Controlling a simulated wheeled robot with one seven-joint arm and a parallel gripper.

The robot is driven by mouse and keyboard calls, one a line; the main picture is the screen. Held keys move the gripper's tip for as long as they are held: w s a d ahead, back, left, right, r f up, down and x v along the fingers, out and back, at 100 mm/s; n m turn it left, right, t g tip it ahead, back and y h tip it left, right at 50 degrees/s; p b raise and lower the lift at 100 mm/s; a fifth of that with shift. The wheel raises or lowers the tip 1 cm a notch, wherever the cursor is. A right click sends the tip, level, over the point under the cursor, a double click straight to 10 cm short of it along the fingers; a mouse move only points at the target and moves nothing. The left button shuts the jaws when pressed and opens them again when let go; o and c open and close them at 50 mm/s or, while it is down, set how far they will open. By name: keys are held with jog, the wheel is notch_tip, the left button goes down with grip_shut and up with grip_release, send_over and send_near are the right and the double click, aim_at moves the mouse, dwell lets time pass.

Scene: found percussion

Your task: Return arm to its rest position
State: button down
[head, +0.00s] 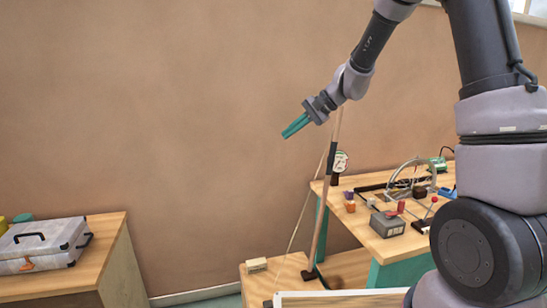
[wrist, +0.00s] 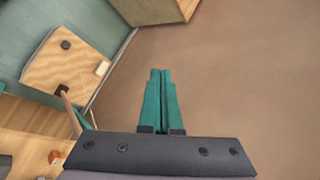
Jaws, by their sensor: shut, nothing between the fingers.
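My gripper (head: 290,130) is raised in the air in front of the brown wall, left of and above the workbench in the head view. Its teal fingers point down and to the left. The wrist view shows the two fingers (wrist: 160,75) pressed together with nothing between them. The arm reaches in from the upper right of the head view, with its elbow beyond the top edge.
A workbench (head: 352,222) at right holds a grey box (head: 387,224) and several small items. A pole (head: 328,190) leans up from a low wooden box (head: 285,275) bearing a pale block (head: 256,265). A metal case (head: 42,246) sits on a left cabinet (head: 118,245).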

jog(key=s+d+r+t+h, duration=0.1)
jog(key=s+d+r, duration=0.3)
jog(key=s, duration=0.5)
jog(key=s+d+r+n+t+h, duration=0.1)
jog(key=s+d+r+t+h, duration=0.1)
jog(key=s+d, duration=0.7)
jog(key=s+d+r+n+t+h, duration=0.1)
jog(key=s+d+r+h, duration=0.3)
jog(key=s, duration=0.5)
notch_tip(320, 180, up, 3)
jog(key=d, duration=0.2)
jog(key=shift+d+t, duration=0.3)
